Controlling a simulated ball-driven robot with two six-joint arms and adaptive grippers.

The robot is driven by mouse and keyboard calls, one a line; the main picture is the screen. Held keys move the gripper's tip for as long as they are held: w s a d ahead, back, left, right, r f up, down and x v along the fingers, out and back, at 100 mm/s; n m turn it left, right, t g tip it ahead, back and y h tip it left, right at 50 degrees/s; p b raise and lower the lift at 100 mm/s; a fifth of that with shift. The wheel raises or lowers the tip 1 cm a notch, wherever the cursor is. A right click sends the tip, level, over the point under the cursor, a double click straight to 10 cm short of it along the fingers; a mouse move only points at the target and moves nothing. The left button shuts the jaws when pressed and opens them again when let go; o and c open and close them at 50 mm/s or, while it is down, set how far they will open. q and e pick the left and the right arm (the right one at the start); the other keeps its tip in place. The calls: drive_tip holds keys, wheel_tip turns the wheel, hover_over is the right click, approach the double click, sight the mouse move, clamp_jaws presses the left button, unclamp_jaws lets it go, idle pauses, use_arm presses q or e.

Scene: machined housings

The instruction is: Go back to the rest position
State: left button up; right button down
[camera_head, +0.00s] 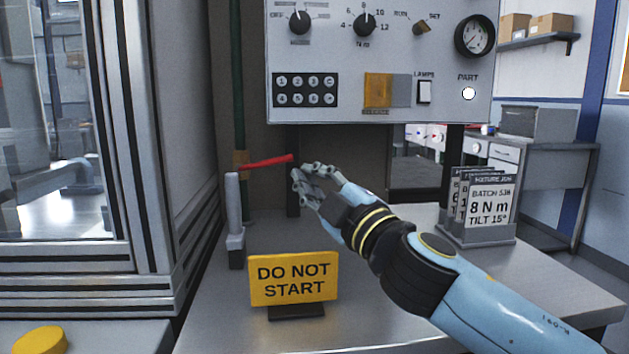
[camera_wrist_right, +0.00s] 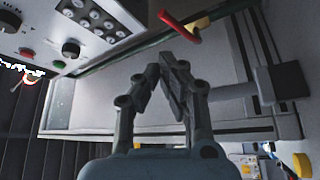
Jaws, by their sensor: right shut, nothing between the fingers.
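My right gripper (camera_head: 306,176) is in the middle of the head view, its arm coming in from the lower right. Its fingers are shut with nothing between them. It is above the bench and below the control panel (camera_head: 330,108). A red lever handle (camera_head: 265,162) is just left of the fingertips; in the head view they look very near it, and I cannot tell whether they touch. In the right wrist view the fingers (camera_wrist_right: 163,72) close toward each other, and the red handle (camera_wrist_right: 180,27) is beyond and above them. My left gripper is not in view.
A yellow "DO NOT START" sign (camera_head: 294,280) stands on the bench (camera_head: 370,300) below my right gripper. A grey upright post (camera_head: 234,215) is left of it. A card holder (camera_head: 478,236) stands at the right. A glazed metal enclosure (camera_head: 100,200) fills the left.

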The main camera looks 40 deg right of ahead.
drive_tip(key=shift+s+f, duration=0.1)
drive_tip(key=shift+s, duration=0.5)
